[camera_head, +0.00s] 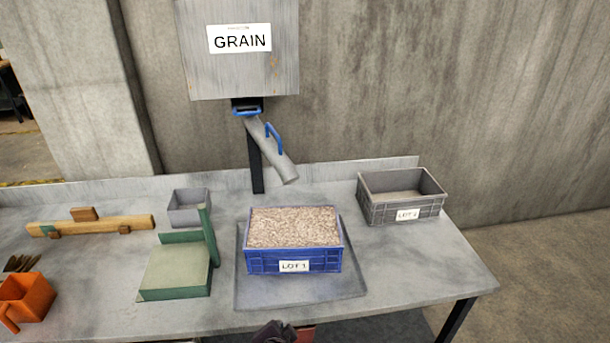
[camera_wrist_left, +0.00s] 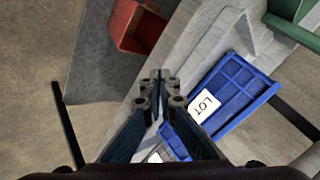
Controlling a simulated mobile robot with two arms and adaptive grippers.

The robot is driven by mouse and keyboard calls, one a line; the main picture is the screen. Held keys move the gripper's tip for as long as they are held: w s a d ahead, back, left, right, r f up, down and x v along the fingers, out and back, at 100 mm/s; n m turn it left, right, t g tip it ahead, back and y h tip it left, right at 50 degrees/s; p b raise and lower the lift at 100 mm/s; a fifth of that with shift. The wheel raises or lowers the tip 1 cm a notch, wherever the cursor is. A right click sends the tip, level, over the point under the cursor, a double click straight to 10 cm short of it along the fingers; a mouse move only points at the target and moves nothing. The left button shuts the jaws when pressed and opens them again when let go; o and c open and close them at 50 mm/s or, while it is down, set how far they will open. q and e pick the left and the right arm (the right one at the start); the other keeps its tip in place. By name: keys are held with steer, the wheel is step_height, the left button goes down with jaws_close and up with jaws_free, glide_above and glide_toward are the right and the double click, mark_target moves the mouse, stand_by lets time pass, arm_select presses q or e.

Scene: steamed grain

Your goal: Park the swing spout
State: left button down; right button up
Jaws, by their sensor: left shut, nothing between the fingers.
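The grey swing spout (camera_head: 272,152) hangs under the GRAIN hopper (camera_head: 240,75) and slants down to the right. A blue handle (camera_head: 274,139) stands on it. Its open end is above the bench, behind the blue LOT 1 crate (camera_head: 293,259), which is full of grain. The crate also shows in the left wrist view (camera_wrist_left: 235,92). My left gripper (camera_wrist_left: 158,84) is shut and empty. In the head view only a dark part of it (camera_head: 275,333) shows at the bottom edge, in front of the crate and well away from the spout. My right gripper is in neither view.
An empty grey LOT 2 crate (camera_head: 400,196) stands at the right. A green stand (camera_head: 178,270), a small grey bin (camera_head: 188,206), a wooden beam (camera_head: 90,225) and an orange container (camera_head: 28,299) are at the left. The crate sits on a grey plate (camera_head: 300,292). The bench's front right is clear.

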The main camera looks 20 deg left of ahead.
arm_select(q)
steer(key=w+a+r+m+t+y+p, duration=0.1)
steer(key=w+a+r+t+y, duration=0.1)
steer(key=w+r, duration=0.65)
steer(key=w+a+r+m+t+y, duration=0.1)
steer(key=w+r+m+t+y, duration=0.3)
steer(key=r, duration=0.7)
steer(key=w+d+r+m+t+h, duration=0.2)
steer(key=w+d+r+m+h, duration=0.1)
steer(key=w+r, duration=0.4)
steer(key=shift+w+d+t, duration=0.4)
steer(key=shift+w+d, duration=0.35)
steer(key=shift+w, duration=0.5)
steer(key=shift+r, duration=0.15)
